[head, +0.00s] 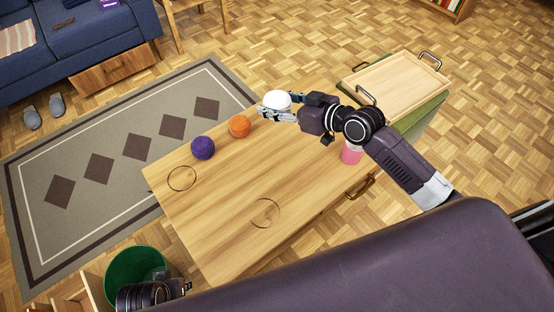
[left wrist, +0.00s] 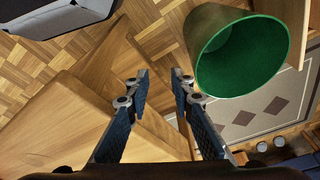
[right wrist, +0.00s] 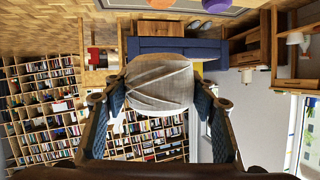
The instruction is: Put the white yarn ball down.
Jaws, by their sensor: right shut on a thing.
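The white yarn ball (head: 277,99) is between the fingers of my right gripper (head: 268,109), above the far right part of the wooden table (head: 225,205). In the right wrist view the ball (right wrist: 160,80) fills the space between both fingers, which press on its sides. My left gripper (left wrist: 161,82) is open and empty in the left wrist view, near the green bin. An orange yarn ball (head: 239,126) and a purple yarn ball (head: 203,148) sit on the table. Two dark rings, one far left (head: 182,178) and one nearer (head: 265,213), are empty.
A pink cup (head: 351,154) stands at the table's right, under my right arm. Beyond it is a wooden tray (head: 395,78) with handles on a green stand. A green bin (head: 134,268) stands left of the table. The table's middle is clear.

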